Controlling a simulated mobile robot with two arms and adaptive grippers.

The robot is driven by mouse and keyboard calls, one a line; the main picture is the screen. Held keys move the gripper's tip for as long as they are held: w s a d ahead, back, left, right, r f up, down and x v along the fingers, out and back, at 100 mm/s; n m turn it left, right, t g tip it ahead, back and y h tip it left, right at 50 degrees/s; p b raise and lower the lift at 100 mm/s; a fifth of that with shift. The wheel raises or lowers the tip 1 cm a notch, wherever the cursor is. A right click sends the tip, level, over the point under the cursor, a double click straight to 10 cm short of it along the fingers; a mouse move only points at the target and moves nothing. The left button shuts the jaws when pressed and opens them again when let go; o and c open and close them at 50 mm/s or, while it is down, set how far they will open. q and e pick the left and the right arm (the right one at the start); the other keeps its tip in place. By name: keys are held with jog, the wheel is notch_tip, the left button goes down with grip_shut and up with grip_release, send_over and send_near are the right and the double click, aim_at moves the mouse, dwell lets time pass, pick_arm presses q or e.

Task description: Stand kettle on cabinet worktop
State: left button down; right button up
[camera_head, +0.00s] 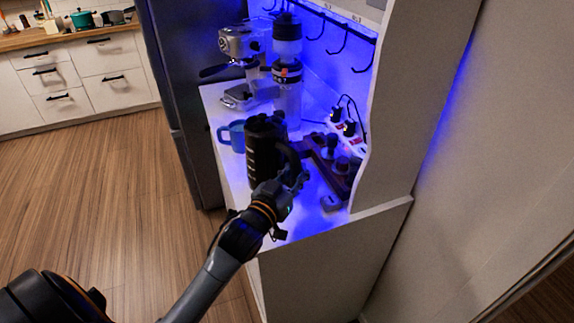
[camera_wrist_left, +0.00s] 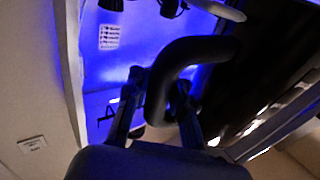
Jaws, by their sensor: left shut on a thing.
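The black kettle (camera_head: 262,148) is upright at the left front part of the cabinet worktop (camera_head: 233,178) in the head view. My left gripper (camera_head: 290,180) is shut on the kettle's handle, which faces toward the right front. The handle (camera_wrist_left: 190,60) shows large and dark between the fingers in the left wrist view. The kettle's base is partly hidden, and I cannot tell whether it touches the worktop. My right gripper is in neither view.
A blue mug (camera_head: 232,136) stands behind the kettle at the left. A coffee machine (camera_head: 243,45) and a grinder (camera_head: 288,75) stand farther back. A dark tray with tools (camera_head: 330,158) is close on the right. A small grey item (camera_head: 330,203) lies near the front.

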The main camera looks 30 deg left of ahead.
pick_arm(q)
jog(key=f, duration=0.2)
jog(key=w+f+p, duration=0.1)
jog(key=f, duration=0.1)
jog(key=shift+w+d+f, duration=0.15)
jog(key=c, duration=1.7)
grip_release()
jog(key=shift+f, duration=0.3)
jog(key=o, duration=0.6)
jog(key=shift+c, duration=0.2)
